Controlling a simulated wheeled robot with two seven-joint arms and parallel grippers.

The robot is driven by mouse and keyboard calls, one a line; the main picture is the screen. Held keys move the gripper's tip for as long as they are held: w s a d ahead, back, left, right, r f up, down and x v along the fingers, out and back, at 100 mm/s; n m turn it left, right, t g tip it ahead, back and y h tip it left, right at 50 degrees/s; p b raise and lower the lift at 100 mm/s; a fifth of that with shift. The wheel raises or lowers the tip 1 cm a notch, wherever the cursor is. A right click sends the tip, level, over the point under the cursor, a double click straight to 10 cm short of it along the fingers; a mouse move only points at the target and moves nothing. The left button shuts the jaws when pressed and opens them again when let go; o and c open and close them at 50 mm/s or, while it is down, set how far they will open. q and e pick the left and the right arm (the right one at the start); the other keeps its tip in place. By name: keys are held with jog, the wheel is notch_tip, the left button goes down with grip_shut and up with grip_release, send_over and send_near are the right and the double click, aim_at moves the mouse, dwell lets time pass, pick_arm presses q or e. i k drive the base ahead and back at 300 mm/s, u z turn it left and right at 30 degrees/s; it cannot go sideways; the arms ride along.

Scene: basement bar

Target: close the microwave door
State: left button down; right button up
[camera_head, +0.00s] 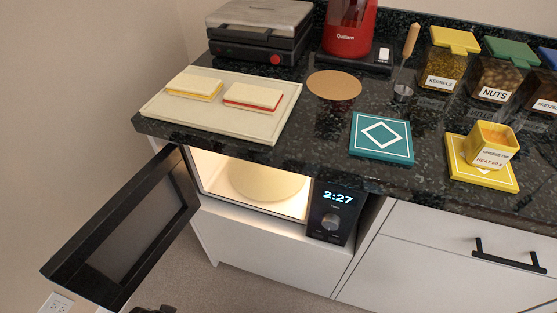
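The microwave (331,214) is built in under the counter. Its black framed door (125,232) stands wide open, hinged at the left and swung out toward the lower left. The cavity is lit, and a pale round turntable (262,183) shows inside with its far part hidden by the counter edge. The clock on the control panel reads 2:27 above a round knob. A small dark piece at the bottom edge, below the door, seems to be part of my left arm or gripper; its fingers cannot be made out. My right gripper is out of view.
The dark stone counter (310,130) overhangs the microwave. On it are a board (223,118) with two sandwiches, a press grill (258,30), a red appliance (350,25), a teal card (382,137), a yellow cup (490,147) and jars. The floor before the microwave looks clear.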

aim_at(106, 262)
jog(key=k, duration=0.5)
jog(key=u, duration=0.8)
jog(key=i, duration=0.35)
jog(key=u, duration=0.05)
